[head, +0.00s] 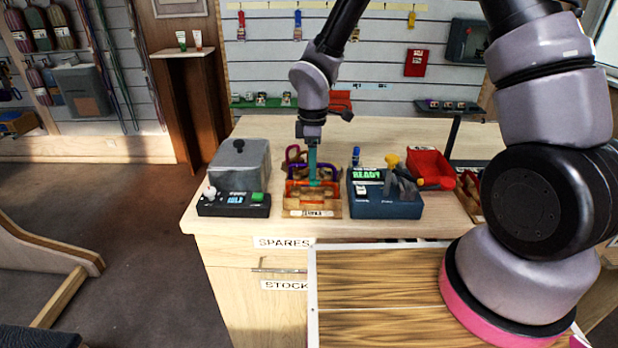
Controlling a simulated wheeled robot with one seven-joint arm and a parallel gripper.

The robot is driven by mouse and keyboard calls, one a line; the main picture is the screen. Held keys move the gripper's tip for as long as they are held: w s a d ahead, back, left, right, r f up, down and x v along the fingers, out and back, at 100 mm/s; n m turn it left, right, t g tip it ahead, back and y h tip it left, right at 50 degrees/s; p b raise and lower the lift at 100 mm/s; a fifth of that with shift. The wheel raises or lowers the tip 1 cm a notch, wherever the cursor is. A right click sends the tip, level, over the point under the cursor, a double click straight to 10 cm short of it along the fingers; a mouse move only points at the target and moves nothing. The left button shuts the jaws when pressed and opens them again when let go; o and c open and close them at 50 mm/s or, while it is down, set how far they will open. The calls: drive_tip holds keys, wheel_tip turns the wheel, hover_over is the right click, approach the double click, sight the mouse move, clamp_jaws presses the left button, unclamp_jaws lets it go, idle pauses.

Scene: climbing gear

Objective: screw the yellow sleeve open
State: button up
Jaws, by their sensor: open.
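My gripper (313,180) has teal fingers and points down over a wooden rack (313,208) on the counter. It is open, with its tips at an orange carabiner (298,187) in the rack. A purple carabiner (328,170) stands just behind. Whether the fingers touch either one is not clear. I cannot make out a yellow sleeve on these carabiners; the fingers cover part of them. A yellow part (392,160) shows on top of a blue device (385,206) to the right, beside a grey piece; I cannot tell whether it is the sleeve.
The blue device has a green READY display (367,174). A grey box (240,162) and a black control panel (233,205) reading HOLD stand left of the rack.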

drive_tip(key=shift+w, duration=0.45)
drive_tip(key=shift+r, duration=0.1)
drive_tip(key=shift+r, duration=1.35)
drive_tip(key=shift+s, duration=0.1)
drive_tip(key=shift+s, duration=0.65)
drive_tip(key=shift+f, duration=0.1)
